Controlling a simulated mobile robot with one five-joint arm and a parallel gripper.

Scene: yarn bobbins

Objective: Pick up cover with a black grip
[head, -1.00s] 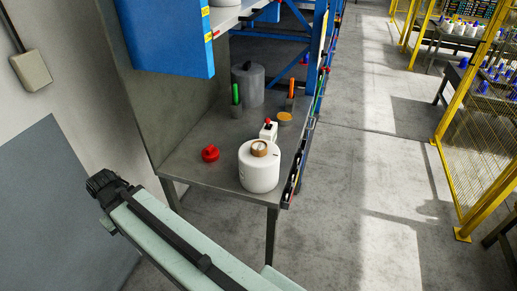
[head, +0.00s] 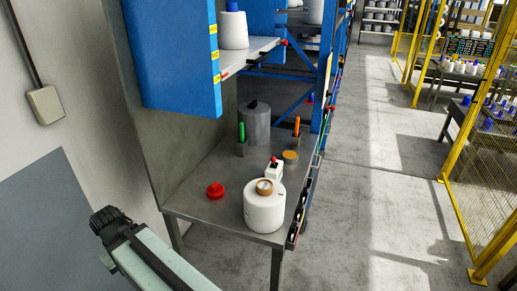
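A grey cylindrical container (head: 257,128) stands at the back of the metal table. Its flat top (head: 256,107) has a small dark knob that looks like a black grip; I cannot tell clearly where the cover ends and the container begins. My pale green arm link with a black joint shows at the lower left, in front of the table. My gripper is not in view.
On the metal table (head: 215,212) stand a white canister (head: 264,212) with a brown ring on top, a red knobbed piece (head: 215,191), a small white block (head: 274,171), green (head: 241,132) and orange (head: 297,127) upright handles, and an orange-topped tin (head: 290,157). A blue cabinet (head: 170,60) overhangs the left.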

